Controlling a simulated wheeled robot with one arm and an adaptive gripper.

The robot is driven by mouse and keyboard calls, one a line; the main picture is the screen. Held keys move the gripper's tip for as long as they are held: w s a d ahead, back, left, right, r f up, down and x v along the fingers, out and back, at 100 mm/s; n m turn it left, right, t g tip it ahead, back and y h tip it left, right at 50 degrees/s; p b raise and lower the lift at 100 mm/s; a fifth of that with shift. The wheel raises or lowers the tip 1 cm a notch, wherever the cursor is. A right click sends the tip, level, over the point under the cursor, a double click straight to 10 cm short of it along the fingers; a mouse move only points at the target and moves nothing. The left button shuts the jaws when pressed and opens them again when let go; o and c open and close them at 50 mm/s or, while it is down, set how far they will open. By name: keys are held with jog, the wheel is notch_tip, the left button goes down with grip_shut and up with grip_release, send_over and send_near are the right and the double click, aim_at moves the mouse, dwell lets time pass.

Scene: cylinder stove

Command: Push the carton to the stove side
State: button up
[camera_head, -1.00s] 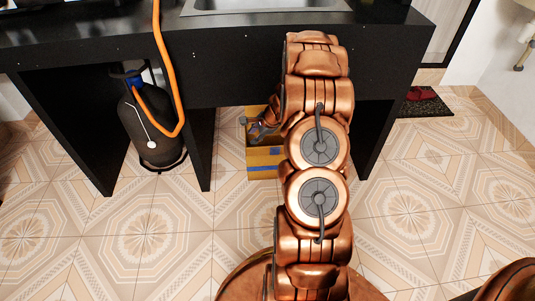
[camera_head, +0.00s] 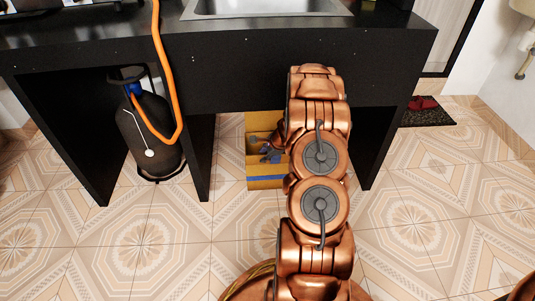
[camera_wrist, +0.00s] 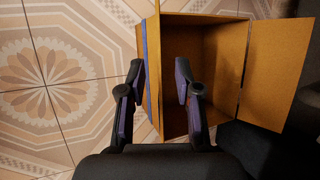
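The carton (camera_head: 266,183) is an open-topped brown box with a blue stripe, on the floor in the bay under the black counter. My arm hides its right part in the head view. In the wrist view the carton (camera_wrist: 210,28) shows its empty-looking inside and raised flaps. My gripper (camera_head: 268,152) is at the carton's open top. In the wrist view my gripper (camera_wrist: 158,100) is open, one finger outside the carton's left wall and the other inside, with the wall between them. Contact cannot be told. Part of the stove (camera_head: 60,8) shows at the top left on the counter.
A dark gas cylinder (camera_head: 140,135) with an orange hose (camera_head: 164,55) stands in the left bay. A black counter panel (camera_head: 198,150) separates it from the carton. Another panel (camera_head: 383,140) stands to the right. The tiled floor in front is clear.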

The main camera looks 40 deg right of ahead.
aim_at(260, 157)
jog(key=shift+b+x, duration=0.6)
jog(key=shift+x, duration=1.9)
jog(key=shift+a, duration=0.1)
grip_shut()
